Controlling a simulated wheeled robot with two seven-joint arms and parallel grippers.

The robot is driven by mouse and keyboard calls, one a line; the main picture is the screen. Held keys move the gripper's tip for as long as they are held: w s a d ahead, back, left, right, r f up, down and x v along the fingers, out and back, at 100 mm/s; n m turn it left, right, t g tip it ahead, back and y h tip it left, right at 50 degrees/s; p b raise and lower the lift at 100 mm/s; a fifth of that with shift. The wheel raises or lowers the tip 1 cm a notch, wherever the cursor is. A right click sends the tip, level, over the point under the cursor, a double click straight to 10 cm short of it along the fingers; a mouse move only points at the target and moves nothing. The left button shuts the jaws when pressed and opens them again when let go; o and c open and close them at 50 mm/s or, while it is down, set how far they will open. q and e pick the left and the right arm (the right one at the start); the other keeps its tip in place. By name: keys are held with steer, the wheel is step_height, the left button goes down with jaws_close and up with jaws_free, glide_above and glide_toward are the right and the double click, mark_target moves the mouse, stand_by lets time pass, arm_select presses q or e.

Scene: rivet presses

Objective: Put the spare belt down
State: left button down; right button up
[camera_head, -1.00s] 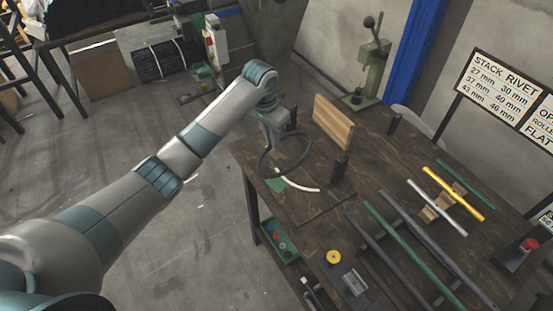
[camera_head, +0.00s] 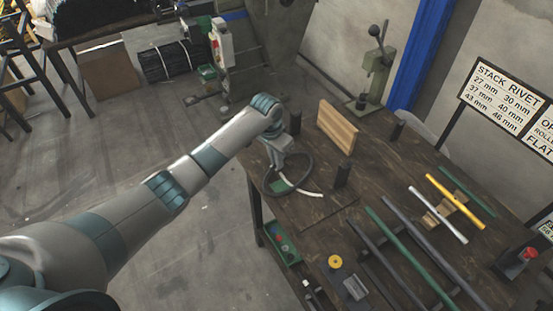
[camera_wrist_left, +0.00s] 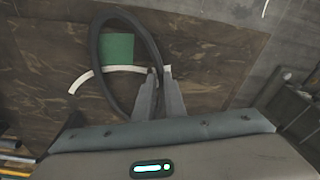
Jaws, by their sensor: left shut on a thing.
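The spare belt (camera_head: 265,183) is a dark loop at the left end of the wooden bench. My left gripper (camera_head: 284,159) is shut on its edge, and the loop hangs from the fingers low over the bench. In the left wrist view the belt (camera_wrist_left: 94,50) rings a green square (camera_wrist_left: 118,47), and the fingertips (camera_wrist_left: 159,73) pinch its near right side. A white curved strip (camera_wrist_left: 105,70) crosses below the loop. I cannot tell whether the belt touches the bench top. My right gripper is not in view.
A green press (camera_head: 372,75) stands at the back. Several rods, including a yellow one (camera_head: 455,201), lie across the bench's right side.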

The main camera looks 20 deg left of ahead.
arm_select(q)
steer(key=shift+f, duration=0.2)
steer(key=c, duration=1.8)
jaws_free()
steer(key=shift+r, duration=0.15)
steer(key=r, duration=0.4)
steer(key=s+r+b, duration=0.1)
steer(key=r, duration=0.2)
steer(key=a+r+b, duration=0.1)
steer(key=r, duration=0.3)
steer(key=shift+s+r, duration=0.25)
steer(key=shift+r, duration=0.1)
